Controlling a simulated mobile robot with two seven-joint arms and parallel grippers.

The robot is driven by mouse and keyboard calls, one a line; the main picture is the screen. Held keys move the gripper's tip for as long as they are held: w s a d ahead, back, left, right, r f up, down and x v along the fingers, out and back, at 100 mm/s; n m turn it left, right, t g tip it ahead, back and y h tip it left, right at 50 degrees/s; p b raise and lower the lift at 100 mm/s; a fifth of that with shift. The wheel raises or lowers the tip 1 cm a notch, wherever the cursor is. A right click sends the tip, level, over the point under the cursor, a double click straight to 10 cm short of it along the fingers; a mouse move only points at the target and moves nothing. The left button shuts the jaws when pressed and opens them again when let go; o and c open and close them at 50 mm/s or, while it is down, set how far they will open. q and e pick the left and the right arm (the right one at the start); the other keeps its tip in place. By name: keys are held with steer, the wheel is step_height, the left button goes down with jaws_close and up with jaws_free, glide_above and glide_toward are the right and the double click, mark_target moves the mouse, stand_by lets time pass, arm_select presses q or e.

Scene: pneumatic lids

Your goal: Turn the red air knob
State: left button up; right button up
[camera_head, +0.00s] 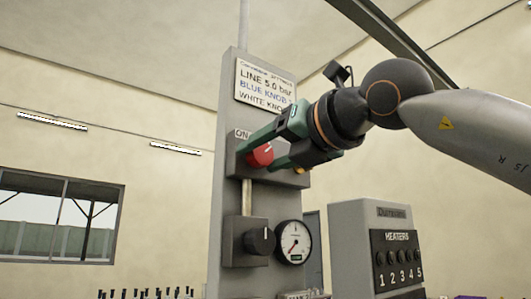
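The red air knob (262,155) sits on a grey box on the upright grey panel (229,199), beside an "ON" label (242,134). My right gripper (256,158) reaches in from the right with its green and dark fingers apart. One finger lies above the knob and the other below it, with the red part showing between them. The fingers hide part of the knob, and I cannot tell whether they press on it. My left gripper is not in view.
A sign (264,86) is above the knob, partly hidden by my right gripper. Below are a black knob (262,240) and a round gauge (293,242). A grey heater cabinet (348,250) stands to the right. Small dark items (145,294) line the bottom edge.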

jaws_close()
steer(key=shift+n, duration=0.3)
steer(key=n, duration=0.2)
steer(key=shift+n, duration=0.4)
steer(key=n, duration=0.4)
steer(key=shift+w+d+p, duration=0.1)
steer(key=shift+p, duration=0.25)
steer(key=n+p, duration=0.1)
steer(key=n, duration=0.4)
steer(key=shift+r+n+p, duration=0.15)
steer(key=shift+n+p, duration=0.25)
steer(key=shift+d+n+p, duration=0.1)
steer(key=shift+n+p, duration=0.75)
steer(key=shift+n, duration=1.45)
steer(key=shift+o, duration=1.8)
jaws_free()
